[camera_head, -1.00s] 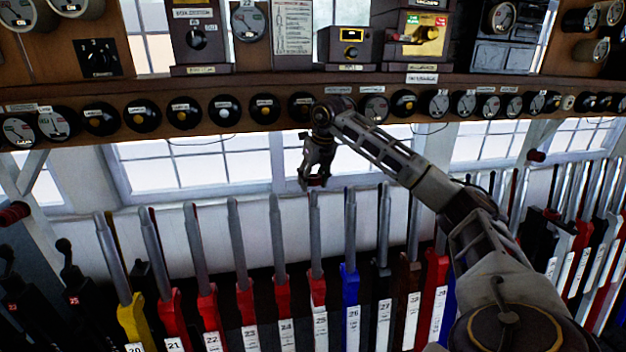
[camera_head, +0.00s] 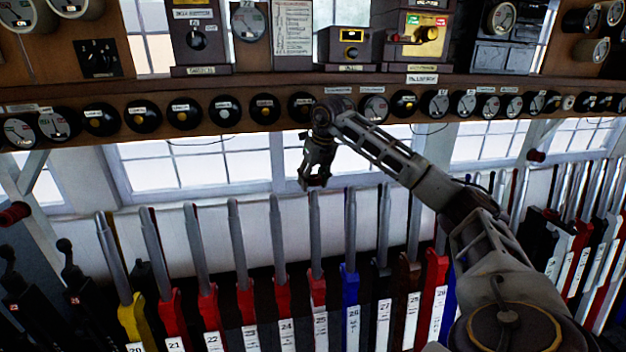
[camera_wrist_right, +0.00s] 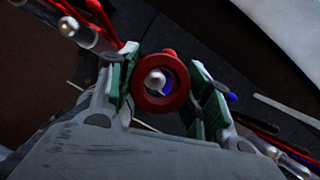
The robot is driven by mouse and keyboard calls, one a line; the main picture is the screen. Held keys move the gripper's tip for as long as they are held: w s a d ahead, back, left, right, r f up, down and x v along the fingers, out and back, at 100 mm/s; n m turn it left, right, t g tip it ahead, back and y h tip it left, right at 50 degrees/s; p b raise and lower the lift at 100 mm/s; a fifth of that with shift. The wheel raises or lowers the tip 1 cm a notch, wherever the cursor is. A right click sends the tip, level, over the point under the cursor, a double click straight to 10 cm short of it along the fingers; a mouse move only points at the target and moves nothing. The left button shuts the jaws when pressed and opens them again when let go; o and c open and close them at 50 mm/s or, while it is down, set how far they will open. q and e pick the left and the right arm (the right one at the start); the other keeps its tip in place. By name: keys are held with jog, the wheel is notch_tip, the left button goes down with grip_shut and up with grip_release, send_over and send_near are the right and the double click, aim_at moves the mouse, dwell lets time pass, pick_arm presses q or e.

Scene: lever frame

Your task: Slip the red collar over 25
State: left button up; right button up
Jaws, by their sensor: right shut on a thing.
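Lever 25 (camera_head: 316,240) stands upright in the row, with a bare steel handle, a red lower part and a white number plate. My right gripper (camera_head: 315,184) is at the top of this handle. In the right wrist view the right gripper (camera_wrist_right: 165,88) is shut on the red collar (camera_wrist_right: 146,102), one finger on each side. A pale rounded handle tip (camera_wrist_right: 155,80) shows through the collar's hole, a little left of its middle. I cannot tell whether the collar is just above the tip or around it. My left gripper is not in view.
Lever 24 (camera_head: 277,240) and blue lever 26 (camera_head: 350,285) stand close on either side. A wooden shelf (camera_head: 230,90) with round dials runs above the levers, near my right arm. Windows (camera_head: 190,172) are behind.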

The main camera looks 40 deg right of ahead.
aim_at(318, 181)
jog(key=shift+s+a+f+b, duration=0.1)
jog(key=shift+s+f+b, duration=0.05)
jog(key=shift+f+b, duration=0.7)
jog(key=shift+s+a+f+b, duration=0.15)
jog(key=shift+f+b, duration=0.35)
jog(key=shift+f, duration=0.65)
jog(key=shift+s+f+b, duration=0.2)
jog(key=shift+f+b, duration=0.5)
jog(key=shift+f, duration=0.3)
dwell(0.7)
jog(key=o, duration=1.1)
jog(key=shift+c, duration=0.2)
jog(key=shift+o, duration=0.8)
jog(key=shift+r, duration=0.15)
jog(key=shift+p+v, duration=2.85)
jog(key=shift+v, duration=1.55)
